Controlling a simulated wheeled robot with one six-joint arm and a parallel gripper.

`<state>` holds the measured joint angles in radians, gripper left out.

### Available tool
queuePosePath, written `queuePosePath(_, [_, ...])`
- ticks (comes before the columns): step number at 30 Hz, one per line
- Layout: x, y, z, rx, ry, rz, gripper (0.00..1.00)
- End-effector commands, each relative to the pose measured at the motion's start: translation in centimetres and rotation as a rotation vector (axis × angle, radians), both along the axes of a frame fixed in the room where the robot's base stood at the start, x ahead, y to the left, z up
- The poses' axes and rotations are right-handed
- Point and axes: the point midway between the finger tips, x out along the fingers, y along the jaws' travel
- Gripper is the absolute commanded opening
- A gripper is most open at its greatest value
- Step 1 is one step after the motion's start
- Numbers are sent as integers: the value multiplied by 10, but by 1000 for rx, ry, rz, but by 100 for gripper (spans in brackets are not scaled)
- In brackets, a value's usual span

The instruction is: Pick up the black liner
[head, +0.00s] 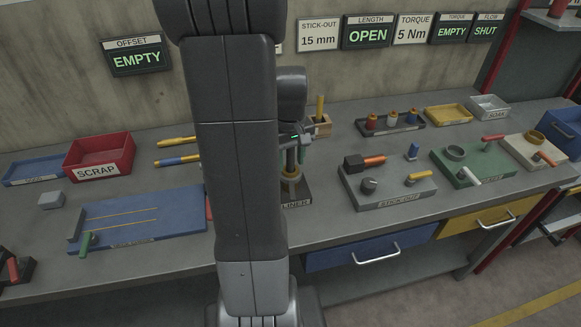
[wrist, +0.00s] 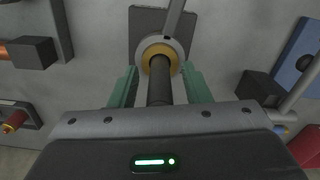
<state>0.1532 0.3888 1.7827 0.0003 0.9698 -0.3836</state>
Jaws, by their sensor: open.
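The black liner (wrist: 159,82) is a dark upright rod in the wrist view. Its far end meets a brass ring (wrist: 153,57) on the dark LINER stand (wrist: 147,20). In the head view the stand (head: 296,197) and its brass collar (head: 290,174) show just right of my arm. My gripper (head: 292,154) is over the stand, pointing down. Its green fingers, also in the wrist view (wrist: 160,90), are open, one on each side of the liner, with visible gaps. The liner's near end is hidden behind my gripper body.
The blue board (head: 140,215) and red SCRAP bin (head: 100,155) lie left. The grey STICK-OUT plate (head: 390,190) stands close on the right, with the green plate (head: 472,165) beyond. A wooden holder (head: 318,125) stands behind my gripper.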

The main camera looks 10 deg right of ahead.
Motion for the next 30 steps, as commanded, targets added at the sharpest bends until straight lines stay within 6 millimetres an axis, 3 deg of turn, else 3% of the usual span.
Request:
queuePosePath(1, [0, 0, 0, 0, 0, 0, 41])
queuePosePath(6, [0, 0, 0, 0, 0, 0, 8])
queuePosePath(8, [0, 0, 0, 0, 0, 0, 0])
queuePosePath(19, [1, 0, 9, 0, -3, 0, 0])
queuePosePath(30, [1, 0, 79, -1, -5, 0, 0])
